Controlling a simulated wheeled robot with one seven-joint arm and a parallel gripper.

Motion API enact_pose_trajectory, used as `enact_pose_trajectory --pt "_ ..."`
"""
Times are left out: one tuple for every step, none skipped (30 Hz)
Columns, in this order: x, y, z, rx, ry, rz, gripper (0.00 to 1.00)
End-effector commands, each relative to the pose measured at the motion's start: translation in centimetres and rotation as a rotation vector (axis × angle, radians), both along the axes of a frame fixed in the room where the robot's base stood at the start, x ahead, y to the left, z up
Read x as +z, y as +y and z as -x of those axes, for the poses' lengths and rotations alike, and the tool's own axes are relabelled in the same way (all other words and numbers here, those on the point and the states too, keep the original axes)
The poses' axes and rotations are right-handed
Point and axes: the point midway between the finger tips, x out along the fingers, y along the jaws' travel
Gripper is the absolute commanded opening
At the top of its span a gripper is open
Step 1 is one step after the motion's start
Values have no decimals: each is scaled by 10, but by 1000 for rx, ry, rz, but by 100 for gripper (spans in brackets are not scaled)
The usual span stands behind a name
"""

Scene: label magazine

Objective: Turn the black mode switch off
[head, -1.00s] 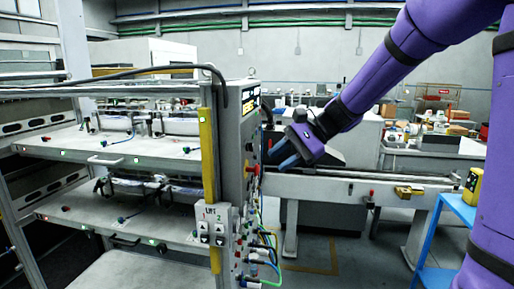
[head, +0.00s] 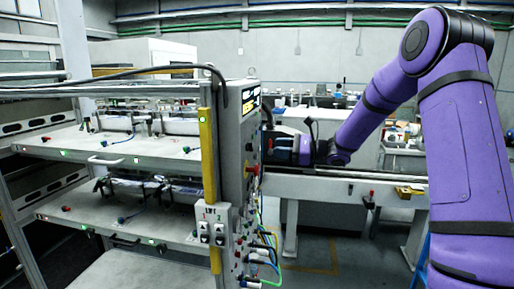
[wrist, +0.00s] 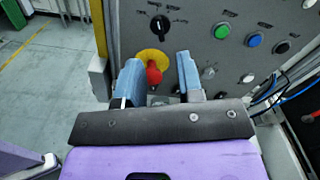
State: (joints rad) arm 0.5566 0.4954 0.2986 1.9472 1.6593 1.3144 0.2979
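The black mode switch (wrist: 160,25) is a rotary knob on the grey control panel (wrist: 205,60) in the wrist view, with small lettering around it that I cannot read surely. My gripper (wrist: 159,60) is open, its two blue fingers spread apart and nothing between them held. The fingertips lie below the switch in the picture, apart from it. A red knob on a yellow disc (wrist: 152,56) shows between the fingers. In the head view my gripper (head: 274,149) is just right of the panel cabinet (head: 231,130), whose switch face is turned away.
Green (wrist: 222,31), blue (wrist: 255,40) and black (wrist: 282,46) buttons sit right of the switch. Small toggles and cables are lower on the panel. A rack with shelves (head: 110,160) stands left in the head view. A rail (head: 340,188) runs behind my arm.

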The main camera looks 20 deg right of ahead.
Motion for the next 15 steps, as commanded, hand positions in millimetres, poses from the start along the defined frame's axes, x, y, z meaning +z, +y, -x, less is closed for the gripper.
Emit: enact_pose_trajectory --pt "0 10 -5 4 0 0 34" --pt "0 15 -7 5 0 -2 34" --pt "0 21 -11 4 1 -1 34" --pt "0 26 -14 4 1 -1 34" --pt "0 31 -16 4 0 0 34" --pt "0 36 -20 4 -1 1 34" --pt "0 40 -22 3 -1 1 34" --pt "0 44 -24 3 0 0 34" --pt "0 49 -27 4 0 0 34" --pt "0 52 -29 4 0 1 34" --pt "0 55 -31 3 0 0 34" --pt "0 59 -33 4 1 1 34" --pt "0 61 -34 4 0 2 34" --pt "0 63 -35 3 -1 1 34" --pt "0 65 -37 3 -1 1 34"
